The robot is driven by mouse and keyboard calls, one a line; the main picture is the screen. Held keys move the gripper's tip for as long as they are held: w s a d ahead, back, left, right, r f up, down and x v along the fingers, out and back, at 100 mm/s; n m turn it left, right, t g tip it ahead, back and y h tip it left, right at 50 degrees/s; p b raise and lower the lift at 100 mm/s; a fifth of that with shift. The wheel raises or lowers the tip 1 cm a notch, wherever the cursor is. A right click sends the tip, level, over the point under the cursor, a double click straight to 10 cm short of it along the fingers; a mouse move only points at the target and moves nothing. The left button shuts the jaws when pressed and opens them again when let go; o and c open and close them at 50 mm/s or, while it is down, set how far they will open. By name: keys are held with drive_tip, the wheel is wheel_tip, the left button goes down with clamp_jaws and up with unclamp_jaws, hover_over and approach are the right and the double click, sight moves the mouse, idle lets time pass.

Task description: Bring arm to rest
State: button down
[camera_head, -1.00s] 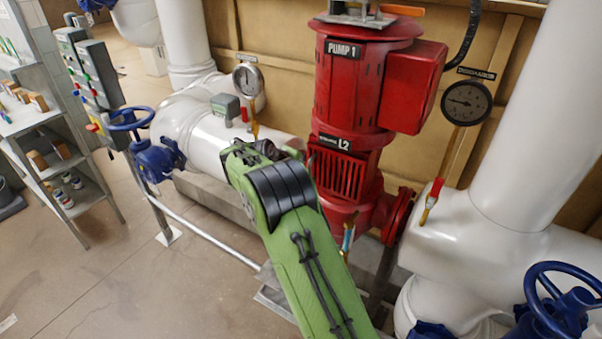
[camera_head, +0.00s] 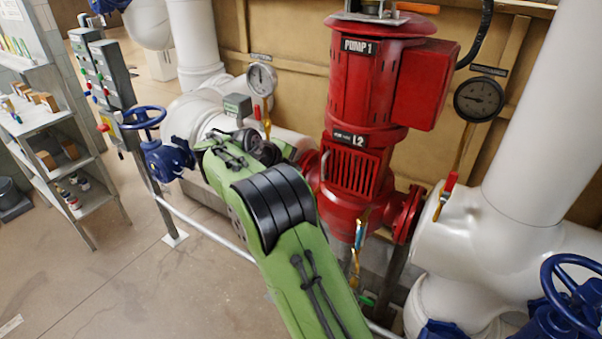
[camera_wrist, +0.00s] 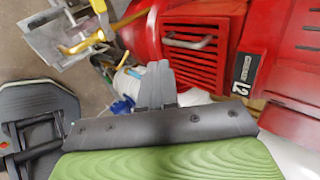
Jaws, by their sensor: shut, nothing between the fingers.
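My green arm (camera_head: 275,215) reaches up from the bottom of the head view, with a black ribbed joint cover. It stands in front of the white pipe and left of the red pump (camera_head: 362,100). My gripper (camera_wrist: 156,85) shows in the wrist view with its dark fingers together and nothing between them. In the head view I cannot make out the fingers. The pump, with its L2 label, also shows in the wrist view (camera_wrist: 190,45), beyond the fingers. I cannot tell the gap between them.
A blue handwheel valve (camera_head: 143,118) stands left of my arm, and another blue handwheel (camera_head: 575,285) is at lower right. Gauges (camera_head: 262,80) (camera_head: 479,99) flank the pump. A shelf (camera_head: 75,165) stands at far left. Bare floor (camera_head: 120,275) lies at lower left.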

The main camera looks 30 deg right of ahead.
drive_tip(key=s+a+r+n+t+y, duration=0.1)
drive_tip(key=s+a+r+n+y, duration=0.15)
drive_tip(key=s+r+n, duration=0.45)
drive_tip(key=s+a+r+n+t+y, duration=0.1)
drive_tip(key=s+a+r+n+y, duration=0.15)
drive_tip(key=s+n, duration=0.75)
drive_tip(key=s+a+f+n+y, duration=0.1)
drive_tip(key=s+a+f+n, duration=0.2)
drive_tip(key=s+n, duration=0.4)
drive_tip(key=s+a+f+n+y, duration=0.2)
drive_tip(key=s+a+n, duration=0.3)
drive_tip(key=s, duration=0.6)
drive_tip(key=shift+s+f+n, duration=0.4)
drive_tip(key=shift+f+n, duration=0.2)
drive_tip(key=shift+n, duration=0.3)
drive_tip(key=shift+s+a, duration=0.1)
